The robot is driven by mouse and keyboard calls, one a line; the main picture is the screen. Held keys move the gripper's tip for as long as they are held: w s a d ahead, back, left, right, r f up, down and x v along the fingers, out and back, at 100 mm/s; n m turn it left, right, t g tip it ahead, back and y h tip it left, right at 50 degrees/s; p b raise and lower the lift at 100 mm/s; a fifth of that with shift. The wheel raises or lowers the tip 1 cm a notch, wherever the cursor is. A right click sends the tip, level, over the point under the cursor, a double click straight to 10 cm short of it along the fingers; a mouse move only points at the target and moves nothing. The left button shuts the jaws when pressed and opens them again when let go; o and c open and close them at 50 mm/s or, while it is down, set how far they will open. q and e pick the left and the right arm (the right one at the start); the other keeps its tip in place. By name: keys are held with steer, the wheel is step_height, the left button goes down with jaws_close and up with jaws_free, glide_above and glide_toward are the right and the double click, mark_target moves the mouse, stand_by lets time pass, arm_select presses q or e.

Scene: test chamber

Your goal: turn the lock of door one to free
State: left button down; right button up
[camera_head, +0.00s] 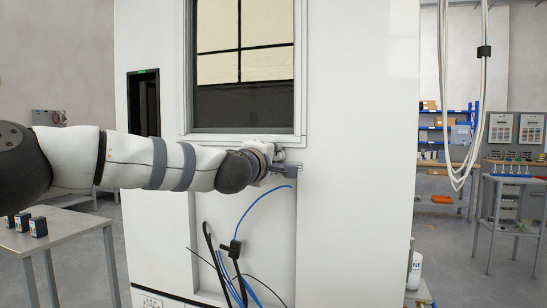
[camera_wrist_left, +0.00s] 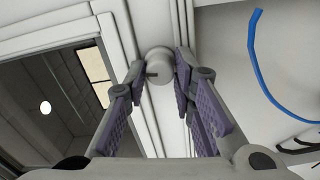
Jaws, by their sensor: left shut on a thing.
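The door (camera_head: 345,190) is the white front of a tall chamber, with a framed window (camera_head: 244,100) in it. In the left wrist view a round pale lock knob (camera_wrist_left: 159,66) with a small dark mark on its side sits beside the window frame. My left gripper (camera_head: 288,168) is at the window's lower right corner in the head view and hides the knob there. In the left wrist view the gripper (camera_wrist_left: 160,82) has its purple-padded fingers on both sides of the knob, shut on it. My right gripper is not in view.
Blue and black cables (camera_head: 235,250) hang below the gripper on the chamber front; a blue one (camera_wrist_left: 258,60) shows right in the wrist view. A grey table (camera_head: 80,237) with small black boxes stands left. A workbench (camera_head: 515,185) and blue shelves (camera_head: 460,130) stand right.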

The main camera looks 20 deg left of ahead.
arm_select(q)
steer(key=shift+f+n, duration=0.1)
steer(key=shift+n, duration=0.7)
steer(key=c, duration=1.4)
jaws_free()
steer(key=shift+o, duration=0.2)
steer(key=s, duration=1.2)
steer(key=shift+a, duration=0.15)
